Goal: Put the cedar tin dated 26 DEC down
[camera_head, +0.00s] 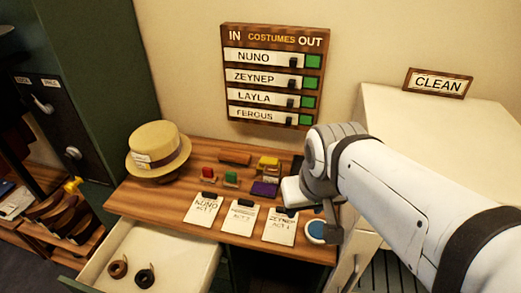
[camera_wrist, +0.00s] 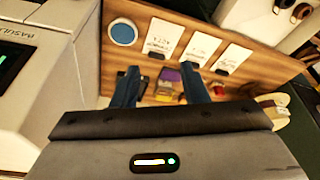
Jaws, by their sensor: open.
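No date or the word cedar can be read on any small item, so I cannot tell which is the cedar tin dated 26 DEC. Several small coloured items stand on the wooden table (camera_head: 165,205): a red one (camera_head: 207,173), a green one (camera_head: 231,178), a yellow one (camera_head: 268,162), a purple one (camera_head: 264,188) and a brown one (camera_head: 235,158). My gripper (camera_wrist: 160,70) is open above the table, its two dark blue fingers apart. The purple item (camera_wrist: 169,75) and yellow item (camera_wrist: 164,90) show beyond and between the fingers, apparently on the table. Nothing is visibly held.
A round blue pad (camera_head: 317,231) is at the right. A straw hat (camera_head: 157,151) stands left. An open drawer (camera_head: 190,265) juts out below. A CLEAN sign (camera_head: 438,84) tops the white cabinet.

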